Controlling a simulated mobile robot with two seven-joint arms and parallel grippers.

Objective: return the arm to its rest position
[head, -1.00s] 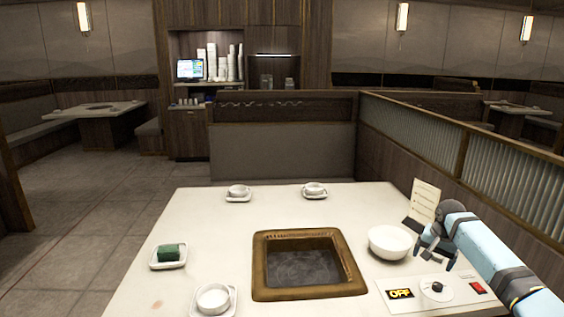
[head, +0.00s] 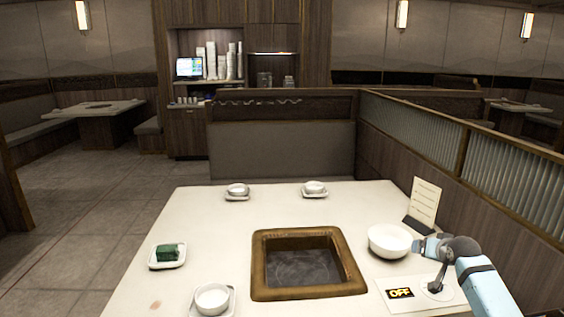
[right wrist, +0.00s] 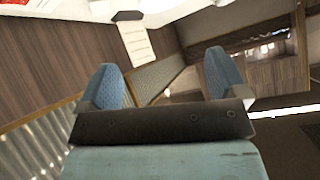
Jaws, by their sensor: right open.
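My right arm comes in from the lower right of the head view, its folded wrist over the right front of the table (head: 210,205), just right of the white bowl (head: 389,242). In the right wrist view my right gripper (right wrist: 165,82) has its two blue fingers wide apart with nothing between them. That view is tilted and looks past the fingers at the divider and the booths. My left gripper is not in view.
A square brown-framed well (head: 262,272) is set in the table. Small bowls on saucers stand at the back (head: 237,190), (head: 314,188) and front (head: 212,298). A green block (head: 167,252) lies on a dish at left.

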